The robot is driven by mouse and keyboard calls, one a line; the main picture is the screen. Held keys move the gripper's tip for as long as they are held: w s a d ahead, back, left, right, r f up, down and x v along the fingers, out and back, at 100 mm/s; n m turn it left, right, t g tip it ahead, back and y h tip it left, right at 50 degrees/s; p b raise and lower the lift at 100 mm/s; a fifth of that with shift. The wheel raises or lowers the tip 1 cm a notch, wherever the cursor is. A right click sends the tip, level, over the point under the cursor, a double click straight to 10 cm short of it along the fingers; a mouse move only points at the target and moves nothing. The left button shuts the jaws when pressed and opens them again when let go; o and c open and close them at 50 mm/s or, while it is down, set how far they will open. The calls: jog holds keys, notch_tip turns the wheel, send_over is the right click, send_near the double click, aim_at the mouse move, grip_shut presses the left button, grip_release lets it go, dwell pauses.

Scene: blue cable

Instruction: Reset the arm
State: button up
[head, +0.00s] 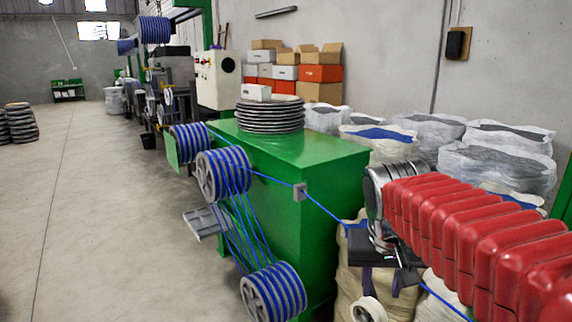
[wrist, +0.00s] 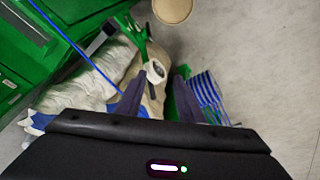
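My gripper (head: 382,284) hangs from my red-sleeved arm at the right of the head view, in front of a beige sack (head: 350,280). In the wrist view my gripper (wrist: 160,78) has its two dark fingers wide apart, with nothing clearly held between them. The blue cable (head: 325,210) runs from the pulleys through a small guide on the green cabinet, passes behind my gripper and comes out at lower right. In the wrist view the cable (wrist: 75,50) runs from the upper left towards the left finger. Whether it touches that finger is unclear.
A green cabinet (head: 270,180) with stacked discs stands left of my gripper. Blue-wound pulleys (head: 275,292) stand before it. Filled sacks (head: 495,160) line the wall behind my arm. A white roll (head: 369,309) lies below my gripper.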

jog(key=s+a+f+n+t, duration=0.1)
jog(key=s+f, duration=0.2)
jog(key=s, duration=0.4)
jog(key=s+a+f+n+t+y, duration=0.1)
jog(key=s+f, duration=0.2)
jog(key=s, duration=0.4)
jog(key=shift+a+f+y, duration=0.2)
jog(key=shift+y, duration=0.1)
